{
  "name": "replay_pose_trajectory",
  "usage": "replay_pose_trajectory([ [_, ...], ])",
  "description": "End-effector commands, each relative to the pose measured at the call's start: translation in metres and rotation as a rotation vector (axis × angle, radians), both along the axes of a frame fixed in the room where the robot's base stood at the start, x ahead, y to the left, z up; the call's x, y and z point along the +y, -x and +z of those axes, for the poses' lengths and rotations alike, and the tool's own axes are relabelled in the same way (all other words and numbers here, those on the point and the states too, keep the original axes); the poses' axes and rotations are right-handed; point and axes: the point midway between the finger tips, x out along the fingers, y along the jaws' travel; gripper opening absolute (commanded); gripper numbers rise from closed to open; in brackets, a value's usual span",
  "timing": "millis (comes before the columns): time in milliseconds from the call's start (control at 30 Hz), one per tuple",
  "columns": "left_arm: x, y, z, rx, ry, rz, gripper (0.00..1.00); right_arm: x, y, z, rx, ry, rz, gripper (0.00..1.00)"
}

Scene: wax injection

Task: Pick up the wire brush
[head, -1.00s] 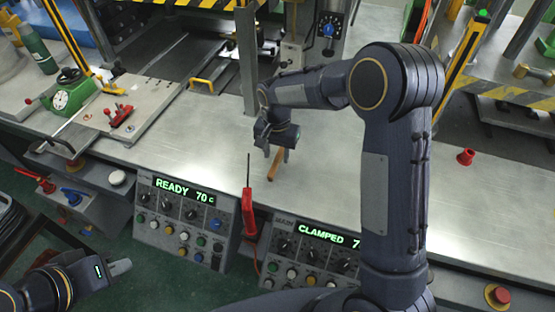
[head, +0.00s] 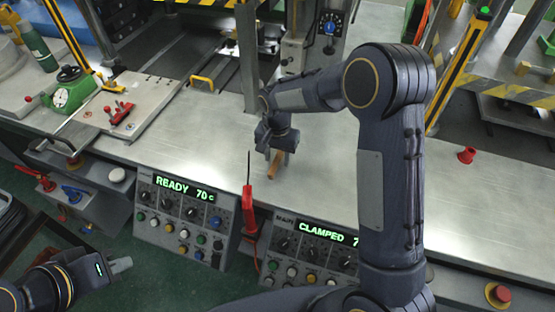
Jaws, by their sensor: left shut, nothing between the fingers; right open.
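The wire brush (head: 275,166) shows as a short brown wooden handle on the metal worktop, near its middle. My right gripper (head: 273,153) is open and right above it, pointing down, with its fingers close around the handle in the picture. Part of the brush is hidden by the gripper, and I cannot tell whether the fingers touch it. My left gripper (head: 121,264) is shut and empty, low at the left, over the green floor in front of the bench.
A red-handled tool with a thin dark rod (head: 249,205) stands at the bench's front edge, between the READY panel (head: 180,215) and the CLAMPED panel (head: 305,250). A grey post (head: 246,60) rises behind my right gripper. A red knob (head: 467,155) sits to the right. The worktop left of the brush is clear.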

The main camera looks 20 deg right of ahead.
Motion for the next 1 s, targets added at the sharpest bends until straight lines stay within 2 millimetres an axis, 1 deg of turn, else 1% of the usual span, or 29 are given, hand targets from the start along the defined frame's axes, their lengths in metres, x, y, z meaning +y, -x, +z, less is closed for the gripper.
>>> replay_pose_trajectory([
  [167,0.000,0.000,0.000,0.000,0.000,0.000,0.00,0.000,0.000,0.000,0.000,0.000,0.000,0.42],
  [200,0.000,0.000,0.000,0.000,0.000,0.000,0.00,0.000,0.000,0.000,0.000,0.000,0.000,0.39],
  [500,0.000,0.000,0.000,0.000,0.000,0.000,0.00,0.000,0.000,0.000,0.000,0.000,0.000,0.00],
  [800,0.000,0.000,0.001,0.000,0.000,0.000,0.00,0.000,0.000,0.001,0.000,0.000,0.000,0.00],
  [933,0.000,0.000,0.008,0.000,0.000,0.000,0.00,0.000,0.000,0.008,-0.001,-0.001,0.000,0.00],
  [1000,0.000,0.000,0.004,0.000,0.000,0.000,0.00,0.000,-0.001,0.013,-0.003,-0.001,0.000,0.00],
])
